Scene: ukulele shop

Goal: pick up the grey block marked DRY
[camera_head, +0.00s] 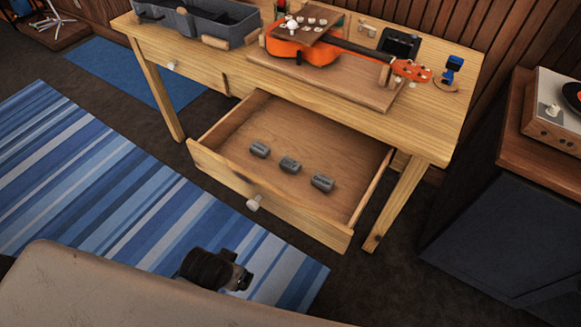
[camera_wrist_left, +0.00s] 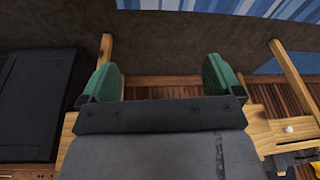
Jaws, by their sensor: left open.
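Three small grey blocks lie in a row on the floor of the open wooden drawer (camera_head: 282,225): a left block (camera_head: 259,150), a middle block (camera_head: 289,166) and a right block (camera_head: 322,183). They are apart from each other. Their markings are too small to read, so I cannot tell which one says DRY. My left gripper (camera_wrist_left: 160,78) shows in the left wrist view with its two green fingers wide apart and nothing between them. No block shows in that view. My right gripper is not in view.
The drawer is pulled out under a wooden workbench (camera_head: 195,62) and has a pale knob (camera_head: 254,202). On the bench are an orange ukulele (camera_head: 300,52) and a grey tray (camera_head: 190,22). A dark cabinet (camera_head: 497,232) stands right. A striped rug (camera_head: 75,165) lies left.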

